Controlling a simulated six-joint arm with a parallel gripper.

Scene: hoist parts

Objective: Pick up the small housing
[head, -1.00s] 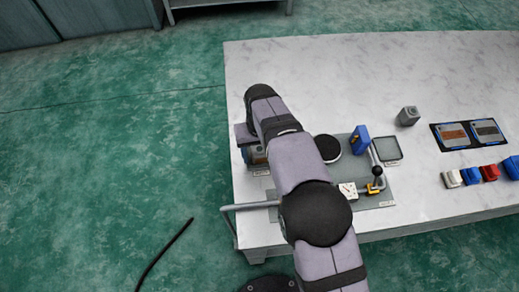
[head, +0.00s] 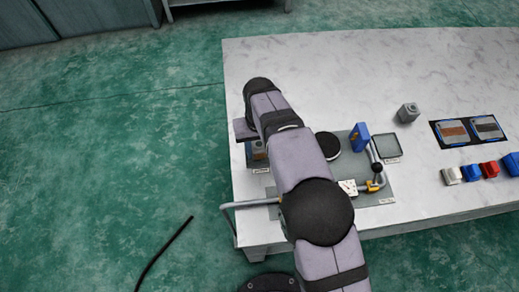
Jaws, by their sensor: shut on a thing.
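My arm reaches over the left end of the table, and its lilac wrist (head: 243,130) hangs near the left edge. The jaws are hidden behind my arm, so I cannot see them or anything between them. I cannot pick out the small housing with certainty. A small grey block (head: 408,113) with a round top stands alone on the table, well to the right of my wrist. A brownish and grey item (head: 258,153) shows partly just below my wrist, largely covered by the arm.
A grey plate (head: 378,190) carries a black round pad (head: 327,145), a blue upright part (head: 360,137) and a black-knobbed lever (head: 377,168). A grey tray (head: 387,147) lies beside it. Blue, red and white parts (head: 489,169) stand right. The table's far part is clear.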

